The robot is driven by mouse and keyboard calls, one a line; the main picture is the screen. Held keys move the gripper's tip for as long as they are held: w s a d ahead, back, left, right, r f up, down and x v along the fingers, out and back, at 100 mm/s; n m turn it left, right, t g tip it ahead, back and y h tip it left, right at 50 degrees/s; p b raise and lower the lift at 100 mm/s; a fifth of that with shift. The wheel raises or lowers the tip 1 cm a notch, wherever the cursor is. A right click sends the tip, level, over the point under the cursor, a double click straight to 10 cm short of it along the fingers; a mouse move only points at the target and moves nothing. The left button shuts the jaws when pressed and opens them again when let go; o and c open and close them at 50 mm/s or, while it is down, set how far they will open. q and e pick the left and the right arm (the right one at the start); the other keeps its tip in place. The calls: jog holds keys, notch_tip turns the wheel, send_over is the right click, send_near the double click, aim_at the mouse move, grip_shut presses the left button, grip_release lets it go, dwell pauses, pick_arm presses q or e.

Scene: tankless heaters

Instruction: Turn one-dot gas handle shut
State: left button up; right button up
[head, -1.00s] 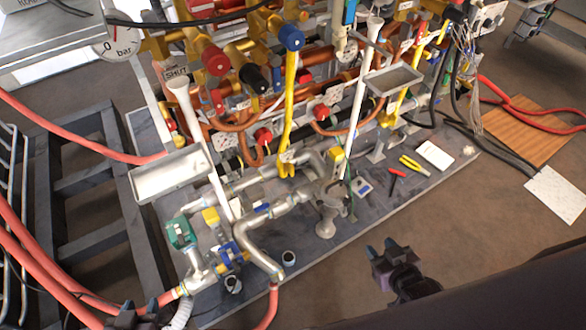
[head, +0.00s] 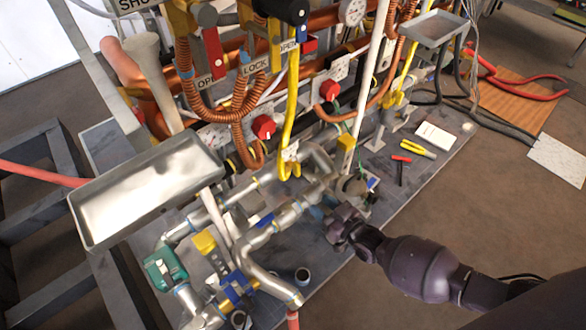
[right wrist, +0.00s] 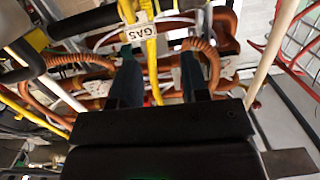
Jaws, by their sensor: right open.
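A yellow gas pipe (head: 291,110) runs down from the valves at the top centre of the head view and ends in a hook. In the right wrist view a GAS tag (right wrist: 136,34) hangs on a yellow pipe (right wrist: 150,60). No dot marks are readable, so I cannot tell which handle has one dot. My right gripper (head: 340,222) is low beside the silver pipes, below the yellow pipe. In the wrist view its fingers (right wrist: 160,85) are apart and empty, with the yellow pipe beyond them.
A metal tray (head: 150,185) stands at left and another tray (head: 432,28) at upper right. Red knobs (head: 263,127), a red lever (head: 212,52), copper coils and a white pole (head: 372,75) crowd the rig.

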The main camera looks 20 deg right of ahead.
jog(key=t+b, duration=0.1)
jog(key=b, duration=0.1)
send_near(300, 170)
jog(key=b+x, duration=0.2)
jog(key=x, duration=0.7)
jog(key=shift+s+a+f, duration=0.1)
jog(key=shift+a, duration=0.05)
jog(key=shift+b+x, duration=0.45)
jog(key=shift+x, duration=0.55)
jog(key=shift+r, duration=0.2)
grip_shut()
